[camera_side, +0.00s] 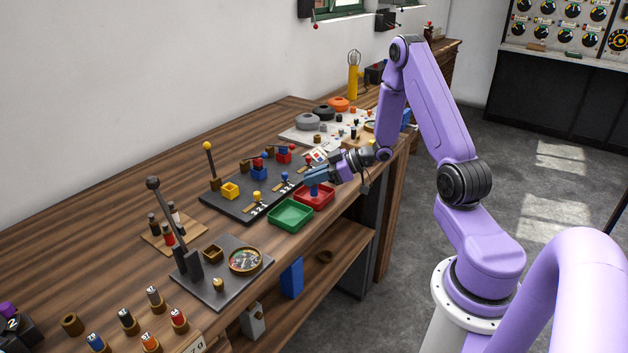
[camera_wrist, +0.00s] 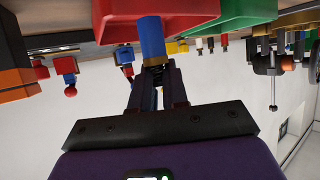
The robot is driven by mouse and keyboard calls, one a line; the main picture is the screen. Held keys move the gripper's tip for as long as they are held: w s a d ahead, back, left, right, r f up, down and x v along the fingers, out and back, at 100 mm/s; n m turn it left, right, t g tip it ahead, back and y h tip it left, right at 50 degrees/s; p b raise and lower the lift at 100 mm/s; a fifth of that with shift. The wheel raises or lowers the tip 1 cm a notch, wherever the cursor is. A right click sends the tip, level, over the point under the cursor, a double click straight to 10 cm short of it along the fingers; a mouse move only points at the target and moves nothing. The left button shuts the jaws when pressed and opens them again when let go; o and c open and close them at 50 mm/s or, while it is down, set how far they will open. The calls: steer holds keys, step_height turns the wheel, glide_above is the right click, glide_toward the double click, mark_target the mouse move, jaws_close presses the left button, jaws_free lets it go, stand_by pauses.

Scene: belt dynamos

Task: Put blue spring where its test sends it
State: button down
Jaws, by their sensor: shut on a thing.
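My gripper (camera_side: 312,178) is shut on the blue spring (camera_side: 314,190), which looks like a small upright blue cylinder. The spring is at the red tray (camera_side: 325,202), over or inside its near-left part. I cannot tell whether its lower end touches the tray floor. In the wrist view, the spring (camera_wrist: 152,38) sits between the fingertips of my gripper (camera_wrist: 155,72) and overlaps the red tray (camera_wrist: 113,20). The green tray (camera_side: 291,215) is empty and stands just left of the red one; it also shows in the wrist view (camera_wrist: 215,15).
A dark test plate (camera_side: 240,207) with a yellow-knobbed lever, yellow cup and red and blue blocks lies behind the trays. A gauge plate (camera_side: 222,285) with a tall black lever is nearer left. A pale board (camera_side: 300,135) with parts lies farther back.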

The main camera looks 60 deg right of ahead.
steer(key=shift+f, duration=0.35)
steer(key=shift+f, duration=0.15)
steer(key=c, duration=1.1)
jaws_free()
steer(key=shift+c, duration=0.2)
